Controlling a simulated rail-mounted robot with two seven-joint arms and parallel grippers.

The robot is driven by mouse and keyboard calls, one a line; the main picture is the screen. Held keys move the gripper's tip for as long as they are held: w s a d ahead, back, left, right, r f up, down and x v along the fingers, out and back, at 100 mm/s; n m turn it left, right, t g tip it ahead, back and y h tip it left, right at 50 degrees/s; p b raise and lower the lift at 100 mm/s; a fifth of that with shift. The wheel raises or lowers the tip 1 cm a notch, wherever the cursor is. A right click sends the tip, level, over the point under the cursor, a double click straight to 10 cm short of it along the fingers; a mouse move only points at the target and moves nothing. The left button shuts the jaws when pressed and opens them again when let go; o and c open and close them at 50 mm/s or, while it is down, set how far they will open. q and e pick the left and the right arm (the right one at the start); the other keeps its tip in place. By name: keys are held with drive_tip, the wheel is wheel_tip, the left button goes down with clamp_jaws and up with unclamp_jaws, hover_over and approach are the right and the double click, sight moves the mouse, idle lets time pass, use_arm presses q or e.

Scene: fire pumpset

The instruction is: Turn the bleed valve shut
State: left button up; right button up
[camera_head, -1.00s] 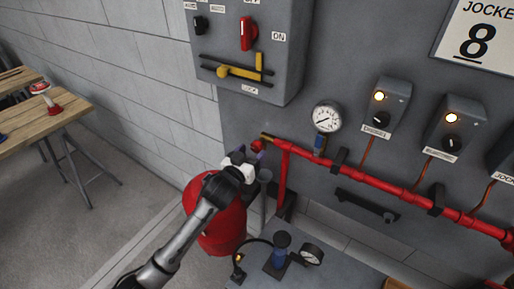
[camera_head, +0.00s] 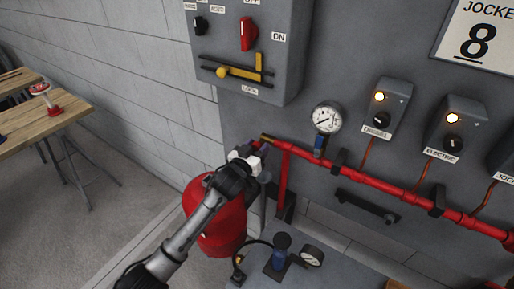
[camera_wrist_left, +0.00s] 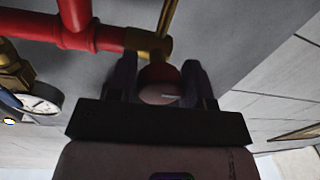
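The bleed valve is a round red knob (camera_wrist_left: 160,84) on a brass fitting (camera_wrist_left: 148,43) at the left end of the red pipe. In the head view the brass end (camera_head: 266,138) shows, while the knob is mostly covered by my left gripper (camera_head: 252,152). In the left wrist view my left gripper (camera_wrist_left: 160,88) has one dark finger on each side of the knob. The fingers stand apart, close to its sides; I cannot tell whether they touch it. My right gripper is not in view.
The red pipe (camera_head: 375,181) runs right along the grey panel, with a gauge (camera_head: 326,117) above it. A red tank (camera_head: 222,226) stands below my left arm. A grey switch box (camera_head: 283,62) hangs above. A wooden table (camera_head: 62,112) stands at the left.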

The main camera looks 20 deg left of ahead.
use_arm(q)
drive_tip(key=c, duration=0.5)
drive_tip(key=m+p, duration=0.2)
drive_tip(key=shift+r+m, duration=0.1)
drive_tip(key=shift+m, duration=0.2)
drive_tip(key=m+p, duration=0.1)
drive_tip(key=m, duration=0.2)
drive_tip(key=shift+a+m, duration=0.1)
drive_tip(key=shift+m, duration=0.2)
drive_tip(key=m+p, duration=0.1)
drive_tip(key=m, duration=0.2)
drive_tip(key=m+p, duration=0.1)
drive_tip(key=m, duration=0.1)
drive_tip(key=shift+m+t+h, duration=0.3)
drive_tip(key=shift+m+t, duration=0.1)
drive_tip(key=m+p, duration=0.1)
drive_tip(key=m, duration=0.4)
drive_tip(key=shift+m+h, duration=0.3)
drive_tip(key=shift+h, duration=0.1)
drive_tip(key=shift+m, duration=0.3)
